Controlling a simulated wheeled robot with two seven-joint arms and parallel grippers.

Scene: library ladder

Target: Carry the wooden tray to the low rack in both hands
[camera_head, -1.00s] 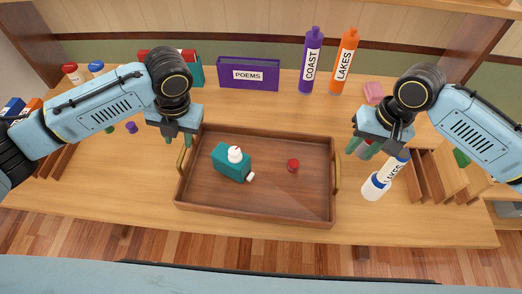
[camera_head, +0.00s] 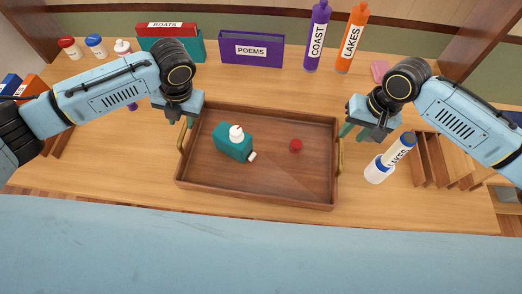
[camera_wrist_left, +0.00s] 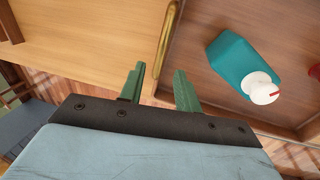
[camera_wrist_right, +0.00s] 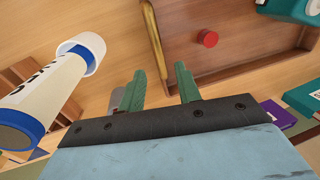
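The brown wooden tray (camera_head: 270,182) lies on the table with a brass handle at each end. A teal bottle (camera_head: 230,142) with a white top and a small red cap-like piece (camera_head: 296,145) are in it. My left gripper (camera_head: 184,122) is open and empty above the left handle (camera_head: 182,138); in the left wrist view that handle (camera_wrist_left: 167,42) lies just beyond the fingertips. My right gripper (camera_head: 355,131) is open and empty near the right handle (camera_head: 340,155); in the right wrist view that handle (camera_wrist_right: 153,42) lies ahead of the fingertips.
A purple POEMS box (camera_head: 250,50), a purple COAST bottle (camera_head: 317,38) and an orange LAKES bottle (camera_head: 352,40) stand behind. Table in front of the tray is clear.

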